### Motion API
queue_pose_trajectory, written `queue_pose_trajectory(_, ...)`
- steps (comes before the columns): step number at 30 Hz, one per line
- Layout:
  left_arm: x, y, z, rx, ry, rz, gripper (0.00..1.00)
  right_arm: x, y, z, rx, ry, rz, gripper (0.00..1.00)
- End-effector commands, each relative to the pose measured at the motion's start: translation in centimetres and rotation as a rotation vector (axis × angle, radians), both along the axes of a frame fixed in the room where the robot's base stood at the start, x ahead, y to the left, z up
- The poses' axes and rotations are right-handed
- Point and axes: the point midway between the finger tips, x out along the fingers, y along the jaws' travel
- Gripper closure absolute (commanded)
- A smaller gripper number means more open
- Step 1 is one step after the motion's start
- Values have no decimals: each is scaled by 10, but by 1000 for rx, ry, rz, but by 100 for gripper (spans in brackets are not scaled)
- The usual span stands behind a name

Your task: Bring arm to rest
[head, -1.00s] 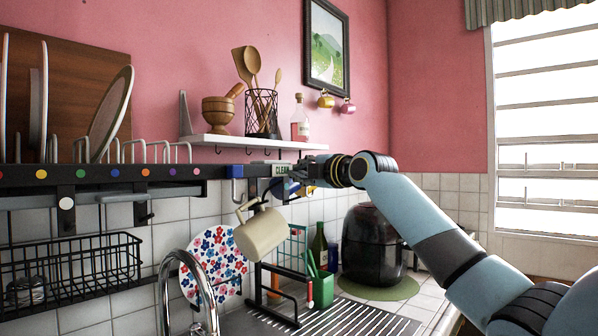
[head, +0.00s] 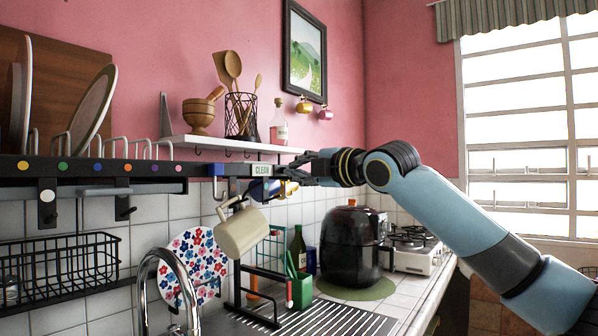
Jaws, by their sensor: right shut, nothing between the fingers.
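My right gripper (head: 306,166) is at the right end of the dark rack rail (head: 110,168), just right of a small label reading "CLEAN" (head: 262,170). It is shut with nothing seen between its fingers. A cream mug (head: 242,232) hangs tilted below the rail, left of and lower than the gripper. A dark blue mug (head: 262,190) hangs beside it, with a yellow one (head: 288,188) close under the gripper. Whether the gripper touches the rail or these mugs cannot be told. My left gripper does not show.
A white shelf (head: 230,144) with a mortar and utensil basket runs behind the rail. Below are a tap (head: 170,262), a floral plate (head: 196,262), a green holder (head: 301,290) and a black air fryer (head: 350,245). A stove (head: 414,252) stands at the right.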

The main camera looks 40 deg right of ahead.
Motion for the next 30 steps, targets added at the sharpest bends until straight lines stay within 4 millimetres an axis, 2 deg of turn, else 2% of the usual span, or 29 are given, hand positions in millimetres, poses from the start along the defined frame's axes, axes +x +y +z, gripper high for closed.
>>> queue_pose_trajectory(11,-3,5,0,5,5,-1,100,0,0,-1,2,1,0,100)
queue_pose_trajectory(14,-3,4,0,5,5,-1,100,-2,6,-16,30,31,1,100)
queue_pose_trajectory(17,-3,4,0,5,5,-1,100,-11,20,-60,111,124,-5,100)
queue_pose_trajectory(20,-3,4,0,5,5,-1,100,-35,41,-127,251,273,-37,100)
queue_pose_trajectory(21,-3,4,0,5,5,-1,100,-49,50,-157,318,342,-62,100)
queue_pose_trajectory(23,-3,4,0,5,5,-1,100,-75,63,-200,421,444,-111,100)
queue_pose_trajectory(24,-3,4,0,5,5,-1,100,-94,71,-227,491,511,-152,100)
queue_pose_trajectory(26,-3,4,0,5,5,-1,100,-126,82,-264,598,607,-225,100)
queue_pose_trajectory(27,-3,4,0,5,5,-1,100,-149,88,-285,665,665,-280,100)
queue_pose_trajectory(30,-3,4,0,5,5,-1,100,-201,99,-326,807,779,-421,100)
